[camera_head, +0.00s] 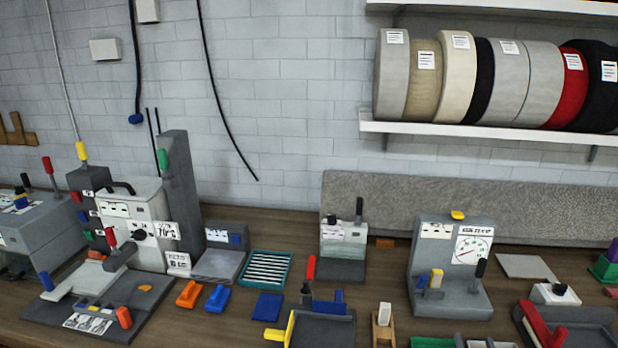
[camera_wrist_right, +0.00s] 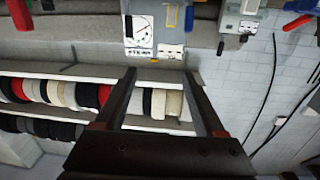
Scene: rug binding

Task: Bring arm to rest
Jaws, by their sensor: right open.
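My right gripper (camera_wrist_right: 160,76) shows in the right wrist view, its two dark fingers spread apart with nothing between them. That view is turned upside down, with the shelf and wall behind the fingers. The grey gauge machine (camera_wrist_right: 140,25) is at the top of the wrist view, apart from the fingertips. The same gauge machine (camera_head: 451,268) stands on the bench (camera_head: 225,228) in the head view. I cannot make out either arm clearly in the head view. My left gripper is not in view.
A large grey machine (camera_head: 135,220) stands at the left of the bench. Orange (camera_head: 189,294) and blue (camera_head: 217,298) blocks, a teal tray (camera_head: 266,268) and a small grey machine (camera_head: 342,248) fill the middle. A white shelf (camera_head: 480,131) with several rolls hangs above.

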